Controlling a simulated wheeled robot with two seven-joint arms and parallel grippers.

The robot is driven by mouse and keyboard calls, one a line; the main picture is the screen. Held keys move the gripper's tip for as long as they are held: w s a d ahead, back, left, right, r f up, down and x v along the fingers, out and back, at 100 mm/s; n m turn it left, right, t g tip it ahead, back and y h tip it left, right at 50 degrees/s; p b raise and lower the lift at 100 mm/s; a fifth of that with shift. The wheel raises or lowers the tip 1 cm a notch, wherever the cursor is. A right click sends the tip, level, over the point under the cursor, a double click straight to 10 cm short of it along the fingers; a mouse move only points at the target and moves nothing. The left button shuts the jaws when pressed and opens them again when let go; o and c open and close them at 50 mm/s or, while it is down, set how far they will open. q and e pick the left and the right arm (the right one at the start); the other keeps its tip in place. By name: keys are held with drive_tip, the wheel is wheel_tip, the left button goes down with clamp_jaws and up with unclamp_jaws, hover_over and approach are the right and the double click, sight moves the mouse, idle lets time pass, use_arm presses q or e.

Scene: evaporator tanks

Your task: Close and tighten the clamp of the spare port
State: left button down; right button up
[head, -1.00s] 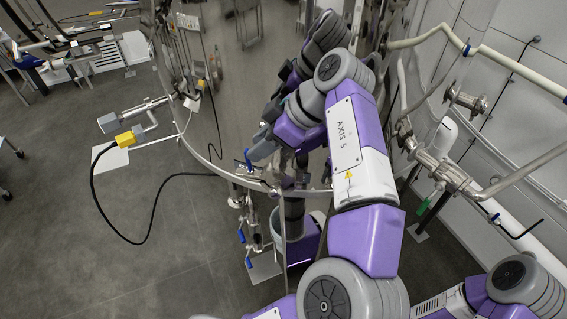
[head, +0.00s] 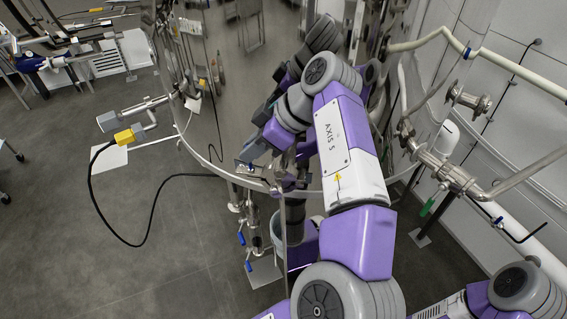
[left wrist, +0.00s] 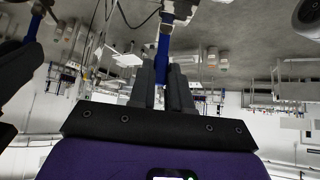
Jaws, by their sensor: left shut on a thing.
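My left gripper (head: 246,163) is at the lower side of the large steel tank, by its lower rim. In the left wrist view its two dark fingers (left wrist: 163,85) are closed on a blue handle (left wrist: 163,50), which extends beyond the fingertips to a metal fitting (left wrist: 168,16). I take this handle to be part of the spare port's clamp. The port and the clamp's ring cannot be made out clearly, and my arm hides part of that area in the head view. My right gripper is not in view.
The steel tank (head: 222,110) fills the middle. Below it are pipes with blue valve handles (head: 241,238). A yellow connector (head: 126,136) with a black cable stands left. A pipe with a green handle (head: 427,206) is at right. Grey floor (head: 60,230) is open at left.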

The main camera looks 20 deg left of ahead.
use_arm(q)
drive_tip(key=shift+s+a+r+h+p, duration=0.15)
drive_tip(key=shift+a+h+p, duration=0.4)
drive_tip(key=shift+h, duration=0.35)
drive_tip(key=shift+a, duration=0.1)
drive_tip(key=shift+s+a+t+h+p, duration=0.15)
drive_tip(key=shift+a+t+h+p, duration=0.25)
drive_tip(key=shift+h, duration=0.5)
drive_tip(key=shift+a+f+h, duration=0.15)
drive_tip(key=shift+f+h, duration=0.05)
drive_tip(key=shift+h, duration=0.1)
drive_tip(key=shift+f, duration=0.1)
